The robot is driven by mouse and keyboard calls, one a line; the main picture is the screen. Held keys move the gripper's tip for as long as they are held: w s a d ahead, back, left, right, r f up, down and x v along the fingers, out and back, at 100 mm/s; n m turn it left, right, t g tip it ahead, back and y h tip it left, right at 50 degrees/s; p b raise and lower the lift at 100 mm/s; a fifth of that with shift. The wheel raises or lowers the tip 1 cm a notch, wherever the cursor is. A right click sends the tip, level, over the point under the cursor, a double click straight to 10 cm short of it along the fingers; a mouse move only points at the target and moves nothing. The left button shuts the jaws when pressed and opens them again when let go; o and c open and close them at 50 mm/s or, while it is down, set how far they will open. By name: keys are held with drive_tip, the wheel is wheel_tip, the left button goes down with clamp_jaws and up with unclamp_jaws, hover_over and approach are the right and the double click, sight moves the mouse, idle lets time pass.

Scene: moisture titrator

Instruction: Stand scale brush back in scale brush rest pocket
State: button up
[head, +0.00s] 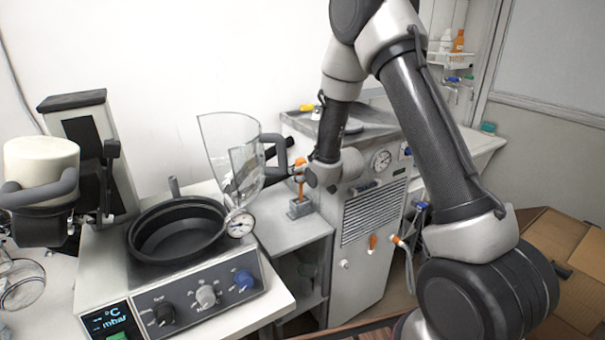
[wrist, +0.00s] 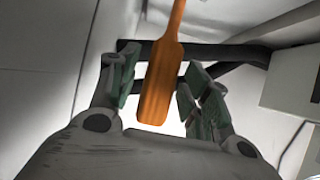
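The scale brush (head: 300,162) has an orange handle and is upright in the head view. Its lower end is at the small grey scale brush rest (head: 299,209) on the side bench. I cannot tell how deep it sits in the pocket. My gripper (head: 302,174) is at the handle, coming from the right, and its fingers are hard to make out there. In the wrist view, the orange handle (wrist: 161,78) lies between the fingers of my gripper (wrist: 158,84). A gap shows on the left of the handle, and the right finger is close to it. The bristles are hidden.
A clear jug (head: 232,150) with a dark handle stands just left of the brush. A heating bath (head: 178,230) with knobs is at front left. A grey cabinet with a gauge (head: 381,160) is behind my arm. Open cardboard boxes (head: 563,240) lie at right.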

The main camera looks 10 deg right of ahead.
drive_tip(key=shift+s, duration=0.1)
idle(0.6)
drive_tip(key=v, duration=0.7)
drive_tip(key=shift+s+r, duration=0.2)
drive_tip(key=shift+s, duration=0.1)
idle(1.0)
drive_tip(key=shift+d, duration=0.15)
